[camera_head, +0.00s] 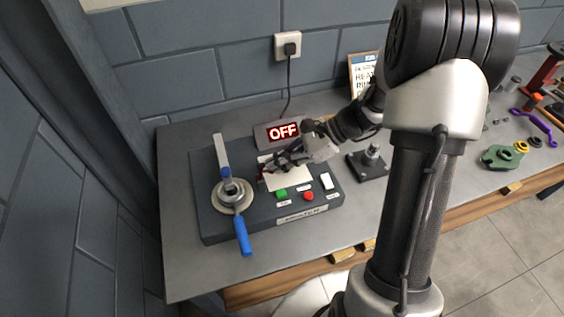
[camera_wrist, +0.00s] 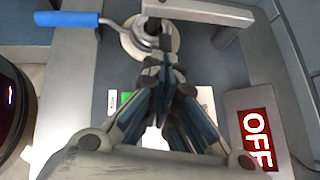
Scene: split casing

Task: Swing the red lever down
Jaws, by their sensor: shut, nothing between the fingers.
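A dark grey control box (camera_head: 222,226) lies on the bench. A small dark red piece (camera_head: 262,172), possibly the red lever, shows at the left edge of the box's white plate (camera_head: 290,178). My gripper (camera_head: 270,166) is beside or against this piece, over the plate's left part. Contact cannot be told. In the wrist view my gripper (camera_wrist: 160,62) is shut with its fingertips together and nothing held. No red lever can be made out in that view; the fingers may hide it.
Left on the box is a round hub with a blue-handled lever (camera_head: 243,236), also in the wrist view (camera_wrist: 68,19). Green (camera_head: 281,193) and red (camera_head: 308,196) buttons sit in front. A display (camera_head: 283,132) behind reads OFF. A black fixture (camera_head: 372,161) stands right.

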